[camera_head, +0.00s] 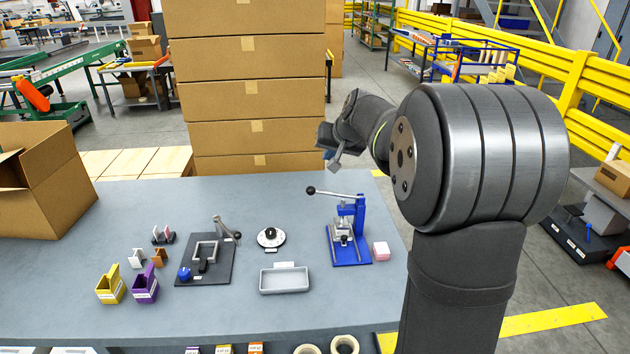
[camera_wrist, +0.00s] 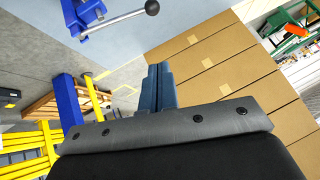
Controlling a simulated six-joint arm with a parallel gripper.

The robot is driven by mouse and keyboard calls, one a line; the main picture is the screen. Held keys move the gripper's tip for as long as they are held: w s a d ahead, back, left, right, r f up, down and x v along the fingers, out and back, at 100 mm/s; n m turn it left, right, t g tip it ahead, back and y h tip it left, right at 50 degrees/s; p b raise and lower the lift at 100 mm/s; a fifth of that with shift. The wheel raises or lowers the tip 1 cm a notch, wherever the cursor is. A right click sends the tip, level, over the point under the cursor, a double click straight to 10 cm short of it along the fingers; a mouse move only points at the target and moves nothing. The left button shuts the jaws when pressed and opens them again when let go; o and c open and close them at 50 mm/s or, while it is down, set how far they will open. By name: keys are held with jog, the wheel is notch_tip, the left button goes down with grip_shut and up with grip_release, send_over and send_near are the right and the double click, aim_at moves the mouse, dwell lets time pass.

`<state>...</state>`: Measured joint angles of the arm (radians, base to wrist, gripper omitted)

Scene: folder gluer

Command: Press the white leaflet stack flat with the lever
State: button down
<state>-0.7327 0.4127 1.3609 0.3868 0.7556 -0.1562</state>
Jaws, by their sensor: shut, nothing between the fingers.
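A blue press (camera_head: 352,250) stands upright at the right of the grey table. Its lever (camera_head: 336,193) runs left to a black ball knob (camera_head: 311,190) and looks raised, close to level. Metal parts sit under the lever; I cannot make out a white leaflet stack among them. My gripper (camera_head: 328,154) is above and behind the press, apart from the lever. In the wrist view, my gripper's blue fingers (camera_wrist: 161,85) are together and empty, and the lever's knob (camera_wrist: 152,7) shows at the top edge.
Stacked cartons (camera_head: 252,100) rise behind the table. The table between tray and press is clear.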

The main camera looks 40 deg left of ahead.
dwell(0.3)
jog(key=s+d+f+x, duration=0.1)
jog(key=s+x, duration=0.1)
jog(key=x, duration=1)
jog(key=shift+w+f, duration=0.15)
jog(key=shift+f, duration=0.5)
